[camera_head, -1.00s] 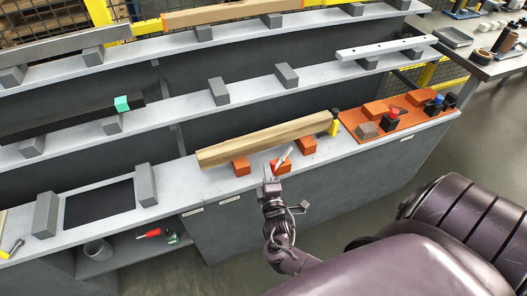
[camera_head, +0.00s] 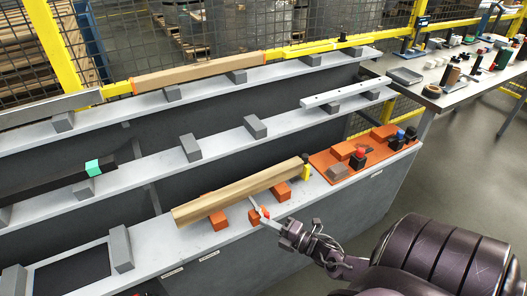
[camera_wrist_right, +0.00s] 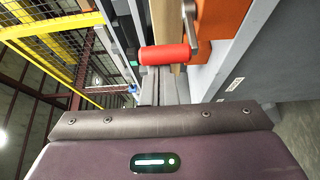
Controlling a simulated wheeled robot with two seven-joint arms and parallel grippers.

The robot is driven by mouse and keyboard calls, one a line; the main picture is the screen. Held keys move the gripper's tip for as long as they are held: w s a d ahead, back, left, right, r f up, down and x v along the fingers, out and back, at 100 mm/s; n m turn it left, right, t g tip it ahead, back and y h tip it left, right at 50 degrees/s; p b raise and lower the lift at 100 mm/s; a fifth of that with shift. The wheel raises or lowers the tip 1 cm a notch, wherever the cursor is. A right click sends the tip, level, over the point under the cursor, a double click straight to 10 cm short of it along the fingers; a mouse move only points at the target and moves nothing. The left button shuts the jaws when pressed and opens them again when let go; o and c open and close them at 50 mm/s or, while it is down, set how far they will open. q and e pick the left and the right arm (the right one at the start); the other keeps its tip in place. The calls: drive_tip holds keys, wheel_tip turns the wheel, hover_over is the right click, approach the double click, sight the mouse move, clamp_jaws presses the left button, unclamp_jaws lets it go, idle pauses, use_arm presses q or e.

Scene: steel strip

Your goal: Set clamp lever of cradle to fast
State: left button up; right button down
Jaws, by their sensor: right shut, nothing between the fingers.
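The cradle is a set of orange blocks (camera_head: 217,220) on the front shelf, with a wooden beam (camera_head: 240,192) lying across them. Its clamp lever has a red handle (camera_head: 265,211) at the front of the cradle, under the beam. In the right wrist view the red handle (camera_wrist_right: 165,54) lies crosswise on a grey metal arm (camera_wrist_right: 190,24) beside an orange block (camera_wrist_right: 221,30). My right gripper (camera_head: 268,219) is shut and empty, its tips close to the handle; I cannot tell whether they touch. My left gripper is not in view.
An orange board (camera_head: 330,163) with blocks and red and blue knobs lies to the right on the same shelf. Grey support blocks (camera_head: 121,249) stand at the left. Open floor lies to the front right.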

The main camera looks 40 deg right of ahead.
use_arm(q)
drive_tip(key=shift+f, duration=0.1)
use_arm(e)
drive_tip(key=shift+s+d+f, duration=0.1)
drive_tip(key=shift+s+d, duration=0.05)
drive_tip(key=shift+d, duration=0.1)
idle(0.4)
